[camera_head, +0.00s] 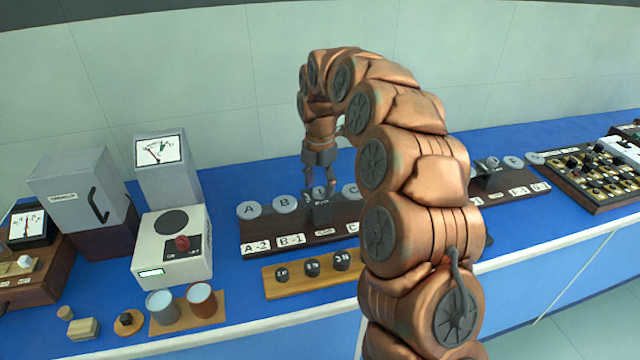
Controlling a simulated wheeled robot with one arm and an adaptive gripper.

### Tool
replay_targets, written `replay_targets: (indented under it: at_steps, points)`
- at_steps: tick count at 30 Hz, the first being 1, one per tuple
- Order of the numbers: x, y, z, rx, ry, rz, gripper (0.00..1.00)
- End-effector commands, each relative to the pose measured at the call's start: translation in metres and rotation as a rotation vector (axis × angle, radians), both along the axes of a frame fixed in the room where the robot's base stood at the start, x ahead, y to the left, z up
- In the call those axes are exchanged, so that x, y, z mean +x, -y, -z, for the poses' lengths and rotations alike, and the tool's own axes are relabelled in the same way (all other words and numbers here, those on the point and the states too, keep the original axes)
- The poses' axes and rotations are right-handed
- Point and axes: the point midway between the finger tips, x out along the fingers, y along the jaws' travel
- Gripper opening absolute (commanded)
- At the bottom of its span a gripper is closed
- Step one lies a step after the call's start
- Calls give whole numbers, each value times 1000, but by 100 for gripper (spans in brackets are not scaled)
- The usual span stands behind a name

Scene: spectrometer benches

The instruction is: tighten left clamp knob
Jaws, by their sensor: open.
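The left dark board (268,229) stands on the blue bench, with grey discs marked A (249,210) and B (285,204) and another, C, to the right. Paper labels run along its front edge. A dark upright clamp block (320,211) stands at the middle of the board, above a small label.
A wooden strip with three black weights (312,268) lies in front of the board. A white box with a red knob (182,243), a meter (163,165) and two cups (201,298) stand to the left. My arm hides the board's right end. Another clamp board (505,182) stands right.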

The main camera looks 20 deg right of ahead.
Motion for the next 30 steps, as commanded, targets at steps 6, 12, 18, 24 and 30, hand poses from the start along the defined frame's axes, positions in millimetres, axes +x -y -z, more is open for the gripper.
replay_targets:
  at_steps: [6, 12, 18, 24, 30]
  points:
    - [0, 0, 9, 0, 0, -1, 58]
    - [0, 0, 10, 0, 1, -1, 58]
    - [0, 0, 9, 0, 1, -1, 41]
    - [0, 0, 9, 0, 1, -1, 20]
    - [0, 0, 9, 0, 0, -1, 0]
